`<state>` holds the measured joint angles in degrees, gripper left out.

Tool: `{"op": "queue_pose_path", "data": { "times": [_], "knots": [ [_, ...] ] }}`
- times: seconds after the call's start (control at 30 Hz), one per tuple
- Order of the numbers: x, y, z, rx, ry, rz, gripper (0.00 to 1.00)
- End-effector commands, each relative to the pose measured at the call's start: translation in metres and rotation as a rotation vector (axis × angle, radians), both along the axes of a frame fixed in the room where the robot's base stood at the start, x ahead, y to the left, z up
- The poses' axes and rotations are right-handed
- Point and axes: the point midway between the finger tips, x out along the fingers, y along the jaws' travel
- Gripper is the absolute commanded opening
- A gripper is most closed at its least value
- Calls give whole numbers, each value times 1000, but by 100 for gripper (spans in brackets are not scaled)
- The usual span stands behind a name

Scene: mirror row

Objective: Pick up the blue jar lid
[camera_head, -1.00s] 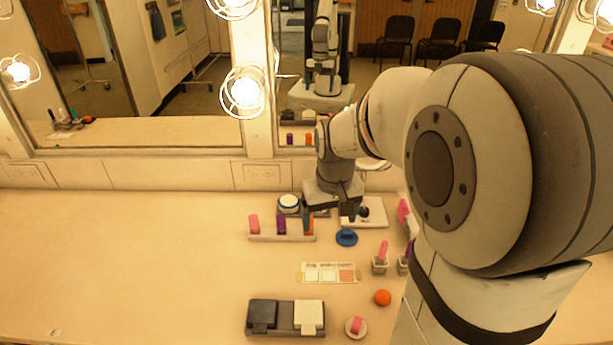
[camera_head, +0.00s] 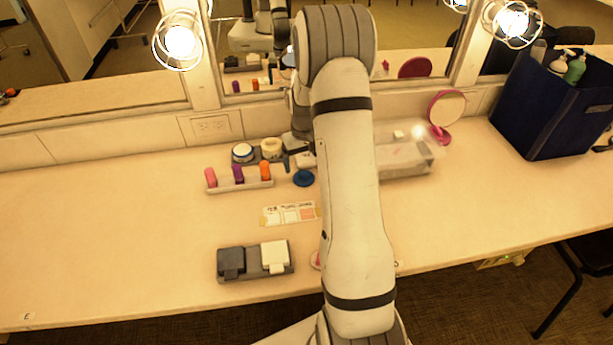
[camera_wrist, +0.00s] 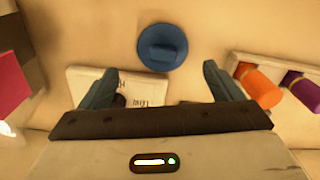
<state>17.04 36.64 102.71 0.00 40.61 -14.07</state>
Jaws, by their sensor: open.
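The blue jar lid (camera_head: 304,178) lies flat on the counter, just right of the rack with coloured sticks. In the wrist view the lid (camera_wrist: 162,47) is a round blue disc with a raised bar across it. My gripper (camera_wrist: 160,72) is open and empty. In that picture the lid is centred between its two fingers and just beyond their tips, with no contact seen. In the head view my arm hides most of the gripper, which is behind the lid on the mirror side.
The rack (camera_head: 250,184) holds pink, purple and orange sticks close to the lid. A white-lidded jar (camera_head: 243,152) stands behind it. A swatch card (camera_head: 290,214) and a grey tray (camera_head: 262,275) lie nearer. A navy bin (camera_head: 545,105) stands far right.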

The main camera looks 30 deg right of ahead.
Motion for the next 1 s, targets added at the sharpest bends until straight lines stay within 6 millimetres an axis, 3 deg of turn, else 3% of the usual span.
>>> {"op": "queue_pose_path", "data": {
  "times": [0.3,0.57,1.0],
  "knots": [
    [-3,4,-40,1,3,-1,86],
    [-3,4,-42,0,1,-1,85],
    [-3,3,-42,0,1,-2,49]
  ]
}}
